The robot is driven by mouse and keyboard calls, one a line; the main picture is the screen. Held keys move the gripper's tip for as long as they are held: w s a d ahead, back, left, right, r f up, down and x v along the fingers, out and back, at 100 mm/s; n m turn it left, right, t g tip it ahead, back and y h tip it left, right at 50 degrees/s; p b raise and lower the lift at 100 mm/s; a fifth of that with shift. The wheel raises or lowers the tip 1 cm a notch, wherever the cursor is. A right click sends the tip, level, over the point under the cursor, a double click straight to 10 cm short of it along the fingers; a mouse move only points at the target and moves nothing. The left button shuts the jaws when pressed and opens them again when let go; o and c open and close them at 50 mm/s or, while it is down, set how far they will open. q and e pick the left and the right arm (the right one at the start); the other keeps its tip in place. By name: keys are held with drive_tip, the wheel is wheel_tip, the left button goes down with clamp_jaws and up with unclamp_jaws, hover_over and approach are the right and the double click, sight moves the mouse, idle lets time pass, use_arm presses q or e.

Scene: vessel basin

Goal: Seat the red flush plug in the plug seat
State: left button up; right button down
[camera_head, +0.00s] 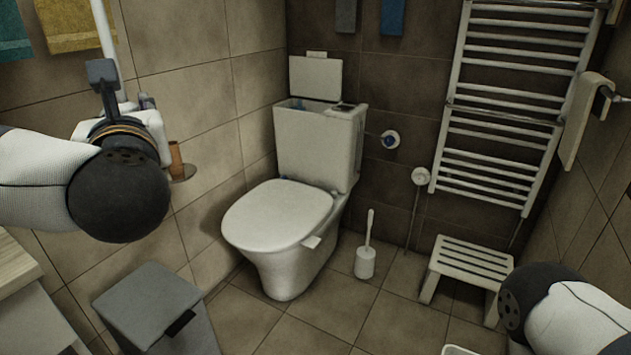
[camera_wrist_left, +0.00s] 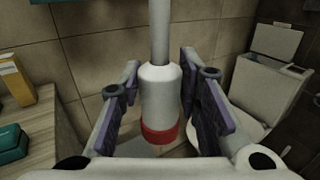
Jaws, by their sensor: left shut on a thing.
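In the left wrist view, the plug is a white cylinder with a red band (camera_wrist_left: 160,134) at its lower end and a pale rod rising from its top. It stands upright between the fingers of my left gripper (camera_wrist_left: 160,105), which is shut on it. In the head view, the left gripper (camera_head: 104,78) is at the upper left, with the pale rod rising above it; the red part is hidden there. The toilet cistern (camera_head: 315,145) is right of the gripper and apart from it, with its lid (camera_head: 316,78) raised. The plug seat is not visible. My right gripper is out of view.
The toilet's seat cover (camera_head: 278,215) is down. A grey bin (camera_head: 150,305) stands below my left arm. A toilet brush (camera_head: 366,262), a white stool (camera_head: 468,265) and a towel rail (camera_head: 515,100) are on the right. A wooden counter (camera_head: 15,262) is at the left.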

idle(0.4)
